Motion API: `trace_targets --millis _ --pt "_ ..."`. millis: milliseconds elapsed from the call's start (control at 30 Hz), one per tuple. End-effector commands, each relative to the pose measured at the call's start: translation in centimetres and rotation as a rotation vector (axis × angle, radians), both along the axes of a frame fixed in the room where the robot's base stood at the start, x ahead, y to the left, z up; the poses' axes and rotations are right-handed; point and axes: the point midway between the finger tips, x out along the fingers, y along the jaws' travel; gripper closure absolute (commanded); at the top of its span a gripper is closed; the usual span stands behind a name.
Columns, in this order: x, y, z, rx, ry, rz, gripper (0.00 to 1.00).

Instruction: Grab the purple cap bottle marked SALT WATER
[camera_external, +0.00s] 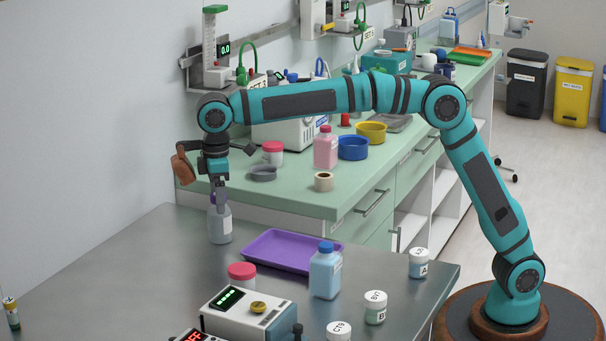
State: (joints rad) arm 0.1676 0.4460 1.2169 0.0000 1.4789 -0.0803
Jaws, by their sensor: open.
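A bottle with a purple cap (219,224) stands upright on the steel table, left of centre. Its body is pale grey, and a white label shows on its right side, too small to read. My gripper (220,197) points straight down over this bottle, its fingers at the height of the cap. The fingers partly hide the cap. The jaws are open, and I cannot tell whether they touch it.
A purple tray (262,256) lies to the bottle's right. A blue-capped bottle (325,275), a red-lidded jar (242,275) and white-lidded jars (375,308) stand nearer the front. A device with a green display (248,312) sits in front. The table's left part is mostly clear.

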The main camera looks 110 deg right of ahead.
Motion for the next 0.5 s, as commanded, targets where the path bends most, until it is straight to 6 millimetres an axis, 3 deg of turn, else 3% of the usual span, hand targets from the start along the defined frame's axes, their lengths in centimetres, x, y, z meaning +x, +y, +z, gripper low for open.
trace_targets --millis 500 --pt "-0.2 -0.2 -5.1 0.000 0.001 0.000 0.21"
